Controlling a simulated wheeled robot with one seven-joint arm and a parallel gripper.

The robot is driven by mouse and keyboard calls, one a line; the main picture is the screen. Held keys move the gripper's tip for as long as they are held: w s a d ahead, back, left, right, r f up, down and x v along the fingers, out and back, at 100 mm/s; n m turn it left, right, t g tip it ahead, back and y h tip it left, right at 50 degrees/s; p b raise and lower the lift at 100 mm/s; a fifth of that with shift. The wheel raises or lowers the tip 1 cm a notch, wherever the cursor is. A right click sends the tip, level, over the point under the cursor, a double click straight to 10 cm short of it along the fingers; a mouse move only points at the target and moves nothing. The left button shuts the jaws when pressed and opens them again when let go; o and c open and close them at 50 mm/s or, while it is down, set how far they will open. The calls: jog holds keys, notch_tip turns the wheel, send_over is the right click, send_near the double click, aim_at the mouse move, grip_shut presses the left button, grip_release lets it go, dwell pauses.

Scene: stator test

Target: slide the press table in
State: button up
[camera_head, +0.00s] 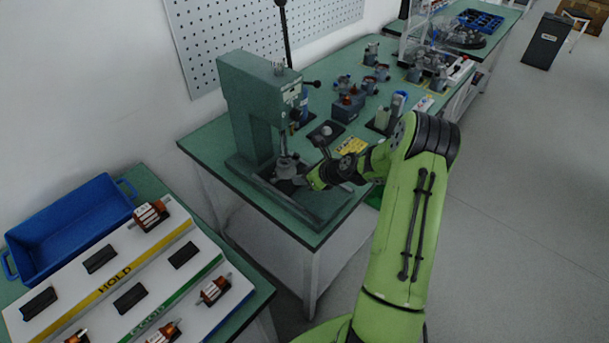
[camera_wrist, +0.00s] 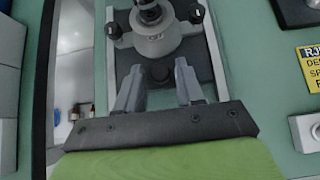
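The green press (camera_head: 255,110) stands at the near left end of the green workbench. Its press table shows in the wrist view as a grey plate (camera_wrist: 206,72) carrying a round grey fixture (camera_wrist: 158,42) with a dark knob on each side. The fixture also shows in the head view (camera_head: 286,168) under the ram. My gripper (camera_head: 308,182) is at the front of the press, low over its base. In the wrist view my gripper (camera_wrist: 157,72) is open. A short dark round knob (camera_wrist: 160,74) lies between its fingertips, with gaps on both sides. My gripper partly hides the plate's near end.
A yellow label (camera_head: 352,146) and a dark box (camera_head: 347,108) are right of the press. Several grey parts stand farther back. A sorting board (camera_head: 118,278) and blue bin (camera_head: 70,228) are at left.

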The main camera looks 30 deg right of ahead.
jog(key=p+v, duration=0.4)
jog(key=v, duration=0.2)
dwell(0.4)
jog(key=s+a+r+n+g+h, duration=0.1)
jog(key=s+a+r+n+g, duration=0.1)
jog(key=s+a+r+n, duration=0.45)
jog(key=s+a+r+n+g+h, duration=0.1)
jog(key=s+a+r+n+g, duration=0.15)
jog(key=a+r+n, duration=0.7)
jog(key=s+a+r+n, duration=0.1)
jog(key=s+r+n, duration=0.2)
jog(key=s+n, duration=0.5)
jog(key=s+a+r+n+h, duration=0.1)
jog(key=s+r+n, duration=0.3)
jog(key=s+n, duration=0.4)
jog(key=s, duration=0.3)
jog(key=shift+a+t, duration=0.35)
jog(key=shift+a, duration=0.05)
